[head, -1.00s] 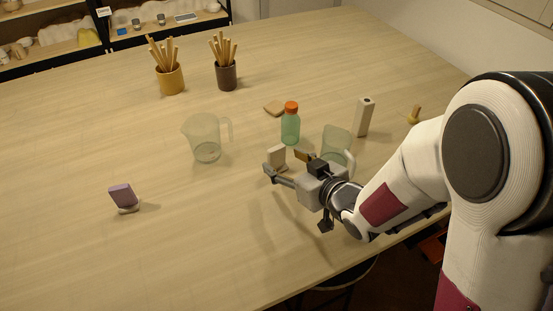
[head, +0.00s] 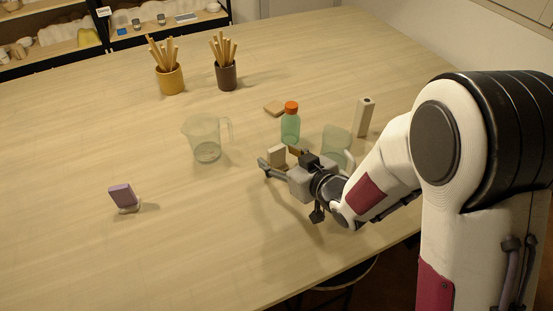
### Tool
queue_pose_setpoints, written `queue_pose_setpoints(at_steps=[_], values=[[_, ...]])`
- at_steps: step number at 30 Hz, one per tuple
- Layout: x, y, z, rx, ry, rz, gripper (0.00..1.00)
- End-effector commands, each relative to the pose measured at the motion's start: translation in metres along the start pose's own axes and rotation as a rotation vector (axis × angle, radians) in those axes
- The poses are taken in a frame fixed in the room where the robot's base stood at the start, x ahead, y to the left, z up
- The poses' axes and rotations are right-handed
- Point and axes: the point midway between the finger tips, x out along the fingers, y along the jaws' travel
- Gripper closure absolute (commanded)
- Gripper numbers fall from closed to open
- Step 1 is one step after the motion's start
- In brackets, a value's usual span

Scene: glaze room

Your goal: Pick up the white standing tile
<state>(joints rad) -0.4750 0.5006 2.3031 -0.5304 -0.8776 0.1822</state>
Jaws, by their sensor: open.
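The white standing tile (head: 277,156) is a small cream-white slab upright on the table, in the middle of the head view. My gripper (head: 279,157) is open and low, reaching in from the right. One finger is on the left of the tile and the other is on its right, partly hidden behind the gripper body. I cannot tell whether either finger touches the tile. The tile's lower part and foot are partly hidden by the gripper.
A clear jug (head: 336,143) stands close behind my gripper, and a green bottle with an orange cap (head: 290,125) stands behind the tile. Another clear jug (head: 206,140) is to the left. A purple tile (head: 122,197) stands far left. The front table is clear.

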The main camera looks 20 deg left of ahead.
Motion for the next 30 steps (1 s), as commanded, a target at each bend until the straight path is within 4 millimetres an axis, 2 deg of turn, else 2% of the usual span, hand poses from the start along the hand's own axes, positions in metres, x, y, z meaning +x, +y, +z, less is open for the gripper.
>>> queue_pose_setpoints(at_steps=[4, 9, 25, 26, 30], values=[[0.015, 0.001, 0.001, 0.0, -0.001, 0.0, 0.46], [0.024, 0.001, 0.0, 0.0, 0.0, 0.001, 0.46], [0.025, 0.001, 0.0, 0.0, -0.001, 0.001, 0.46], [0.025, 0.001, 0.0, 0.0, -0.001, 0.001, 0.51], [0.025, 0.001, 0.0, 0.0, -0.001, 0.002, 0.87]])
